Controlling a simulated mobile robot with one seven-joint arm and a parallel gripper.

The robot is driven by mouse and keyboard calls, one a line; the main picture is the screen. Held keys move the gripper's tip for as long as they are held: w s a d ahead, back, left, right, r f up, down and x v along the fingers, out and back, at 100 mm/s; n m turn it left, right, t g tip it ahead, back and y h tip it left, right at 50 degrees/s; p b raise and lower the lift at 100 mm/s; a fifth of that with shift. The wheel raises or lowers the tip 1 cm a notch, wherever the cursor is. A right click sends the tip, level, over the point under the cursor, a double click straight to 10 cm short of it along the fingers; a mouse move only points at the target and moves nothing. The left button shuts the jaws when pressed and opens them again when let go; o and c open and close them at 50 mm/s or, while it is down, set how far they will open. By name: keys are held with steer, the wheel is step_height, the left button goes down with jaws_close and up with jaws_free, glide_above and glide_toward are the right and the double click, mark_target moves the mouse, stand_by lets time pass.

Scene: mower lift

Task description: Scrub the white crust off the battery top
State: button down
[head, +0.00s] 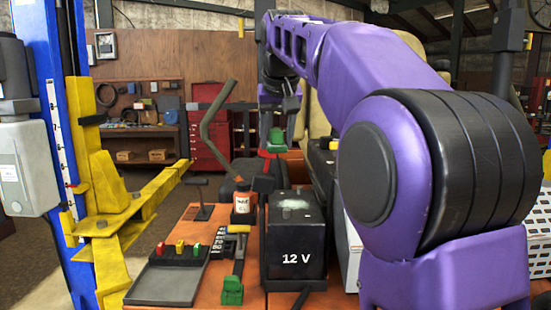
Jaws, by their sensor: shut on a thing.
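The black battery (292,262) marked "12 V" stands upright on the orange deck. White crust (294,204) shows as a pale patch on its top. My gripper (275,151) is above and behind the battery, a little to its left in the picture. It is shut on a small tool with a green grip (277,136). A dark block (264,184) below the gripper may be the tool's head; it is small and partly hidden, so I cannot tell its bristles. It appears apart from the crust.
A yellow lift arm (150,195) stands at left.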

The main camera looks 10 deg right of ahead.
step_height(320, 180, down, 9)
steer(key=shift+f, duration=0.1)
steer(key=shift+f+b, duration=0.7)
steer(key=shift+f, duration=0.2)
steer(key=shift+f, duration=0.3)
stand_by(0.5)
steer(key=shift+d, duration=0.1)
